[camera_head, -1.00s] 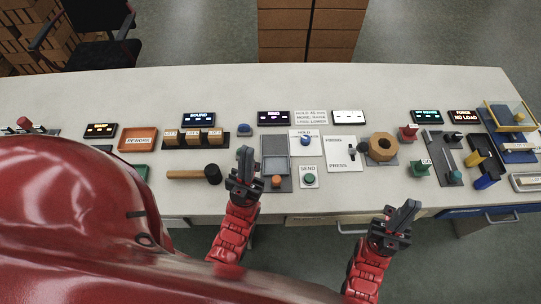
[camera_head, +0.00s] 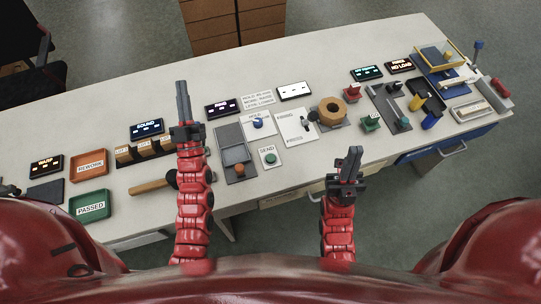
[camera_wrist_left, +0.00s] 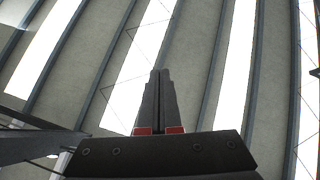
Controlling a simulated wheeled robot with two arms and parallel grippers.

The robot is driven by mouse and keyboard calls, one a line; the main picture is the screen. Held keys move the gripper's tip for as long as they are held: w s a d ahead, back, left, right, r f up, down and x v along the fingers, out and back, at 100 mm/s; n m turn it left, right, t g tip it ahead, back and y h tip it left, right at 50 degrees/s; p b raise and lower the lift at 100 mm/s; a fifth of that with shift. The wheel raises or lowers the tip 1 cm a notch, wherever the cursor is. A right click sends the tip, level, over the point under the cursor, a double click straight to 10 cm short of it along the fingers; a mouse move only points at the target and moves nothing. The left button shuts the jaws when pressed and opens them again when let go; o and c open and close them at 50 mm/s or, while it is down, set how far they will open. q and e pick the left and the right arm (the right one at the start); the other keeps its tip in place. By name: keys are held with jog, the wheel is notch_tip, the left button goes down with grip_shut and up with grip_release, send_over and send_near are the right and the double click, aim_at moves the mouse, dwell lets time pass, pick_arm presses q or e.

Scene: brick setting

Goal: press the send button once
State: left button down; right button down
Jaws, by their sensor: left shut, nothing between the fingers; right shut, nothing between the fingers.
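The send button is a small green button (camera_head: 270,158) on a white plate marked SEND (camera_head: 267,149), near the front edge of the bench in the head view. My left gripper (camera_head: 182,86) is shut and empty, pointing up, to the left of the send button and apart from it. In the left wrist view its shut fingers (camera_wrist_left: 160,100) point at the ceiling, with no button in sight. My right gripper (camera_head: 352,152) is shut and empty, in front of the bench edge and to the right of the send button.
A mallet (camera_head: 150,186) lies behind my left arm. The bench (camera_head: 290,182) has a little bare surface along its front edge.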

pick_arm(q)
jog(key=w+d+f+g+h, duration=0.2)
jog(key=w+f+g+h, duration=0.1)
jog(key=w+f+g, duration=0.3)
jog(key=m+g+h+p, duration=0.2)
jog(key=m+g+h, duration=0.55)
jog(key=g, duration=0.75)
send_over(268, 155)
jog(key=s, duration=0.2)
notch_tip(268, 155, down, 12)
jog(key=r, duration=0.1)
jog(key=shift+f+h, duration=0.25)
jog(key=shift+h, duration=0.1)
jog(key=shift+f, duration=0.1)
notch_tip(268, 155, down, 9)
jog(key=b, duration=0.6)
jog(key=shift+r, duration=0.2)
jog(key=shift+f+b, duration=0.4)
